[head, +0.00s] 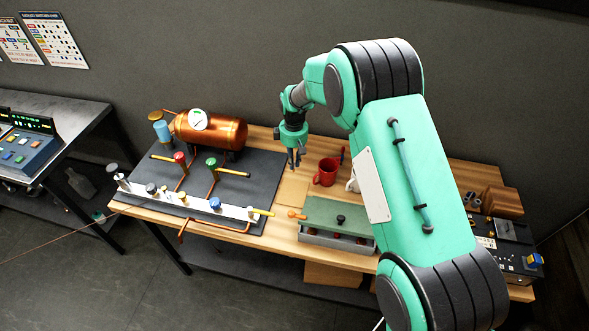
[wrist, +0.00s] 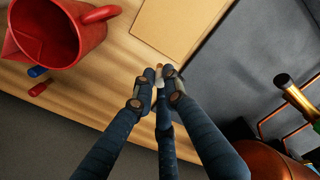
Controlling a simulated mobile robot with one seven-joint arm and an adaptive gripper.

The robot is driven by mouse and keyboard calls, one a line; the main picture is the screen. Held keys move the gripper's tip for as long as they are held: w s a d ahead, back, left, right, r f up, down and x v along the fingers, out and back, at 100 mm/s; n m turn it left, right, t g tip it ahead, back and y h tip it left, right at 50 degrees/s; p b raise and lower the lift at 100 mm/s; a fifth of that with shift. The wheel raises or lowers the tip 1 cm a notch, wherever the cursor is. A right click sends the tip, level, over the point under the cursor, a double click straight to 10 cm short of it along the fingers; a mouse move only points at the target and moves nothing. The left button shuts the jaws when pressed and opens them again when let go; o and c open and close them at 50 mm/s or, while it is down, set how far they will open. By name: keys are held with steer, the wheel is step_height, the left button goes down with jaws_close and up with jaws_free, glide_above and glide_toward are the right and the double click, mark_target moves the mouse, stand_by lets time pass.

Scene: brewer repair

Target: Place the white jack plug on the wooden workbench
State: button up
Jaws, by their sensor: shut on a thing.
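My gripper (wrist: 160,88) is shut on a small white piece with an orange-brown tip, which looks like the white jack plug (wrist: 159,78). The fingers hide most of it. In the head view my gripper (head: 295,158) points down over the back of the wooden workbench (head: 288,193), between the copper boiler and the red mug; the plug is too small to make out there. In the wrist view the bare wood of the workbench (wrist: 110,62) lies beneath the fingertips. I cannot tell whether the plug touches it.
A red mug (head: 326,172) stands right of my gripper. A blue plug (wrist: 37,71) and a red plug (wrist: 38,89) lie near it. A flat tan board (wrist: 178,30) and the dark mat (wrist: 245,75) are close by. The copper boiler (head: 212,130) stands left; a green-lidded box (head: 335,214) is in front.

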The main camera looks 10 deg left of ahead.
steer(key=shift+f, duration=0.25)
steer(key=shift+f, duration=1.75)
steer(key=o, duration=0.7)
steer(key=shift+f, duration=0.1)
steer(key=shift+o, duration=0.4)
step_height(320, 180, up, 12)
steer(key=shift+r, duration=0.15)
